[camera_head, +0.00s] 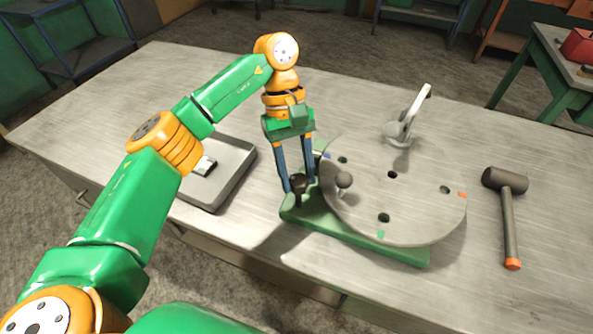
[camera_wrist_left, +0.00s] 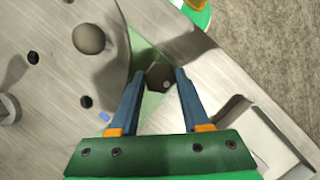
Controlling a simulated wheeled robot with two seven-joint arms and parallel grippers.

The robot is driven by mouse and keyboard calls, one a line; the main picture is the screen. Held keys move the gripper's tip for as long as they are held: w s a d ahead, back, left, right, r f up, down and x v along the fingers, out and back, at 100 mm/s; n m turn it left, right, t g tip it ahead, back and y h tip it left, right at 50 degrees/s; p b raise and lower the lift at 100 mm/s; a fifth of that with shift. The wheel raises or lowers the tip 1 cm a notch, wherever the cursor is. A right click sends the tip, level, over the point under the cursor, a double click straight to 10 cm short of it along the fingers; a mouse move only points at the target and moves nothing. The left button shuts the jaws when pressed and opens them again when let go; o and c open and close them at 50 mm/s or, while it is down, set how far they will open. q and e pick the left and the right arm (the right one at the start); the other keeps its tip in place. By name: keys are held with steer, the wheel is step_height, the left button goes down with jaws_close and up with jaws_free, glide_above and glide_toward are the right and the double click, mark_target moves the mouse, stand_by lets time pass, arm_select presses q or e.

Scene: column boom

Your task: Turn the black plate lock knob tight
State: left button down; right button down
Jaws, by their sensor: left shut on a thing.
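The black plate lock knob (camera_head: 299,184) stands on the green base (camera_head: 350,236) at the left edge of the round grey plate (camera_head: 425,222). My left gripper (camera_head: 297,180) points down over it, with one finger on each side, and is shut on the knob. In the left wrist view, the dark faceted knob (camera_wrist_left: 158,76) lies between the two fingertips (camera_wrist_left: 157,74). The grey plate (camera_wrist_left: 55,25) is left of the fingers there. A grey ball handle (camera_head: 344,180) stands on the plate close to the gripper. My right gripper is not in view.
The plate has several dark holes and small blue, green and orange marks. A pale upright lever (camera_head: 408,118) stands behind it. A mallet (camera_head: 507,205) lies at the right. A grey tray (camera_head: 235,172) with a small pale object is left. Bare tabletop lies behind the tray.

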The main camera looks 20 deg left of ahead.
arm_select(q)
steer(key=shift+f, duration=0.1)
stand_by(0.3)
steer(key=shift+c, duration=1.8)
jaws_free()
steer(key=p+v, duration=0.2)
steer(key=v, duration=0.5)
steer(key=shift+p, duration=0.3)
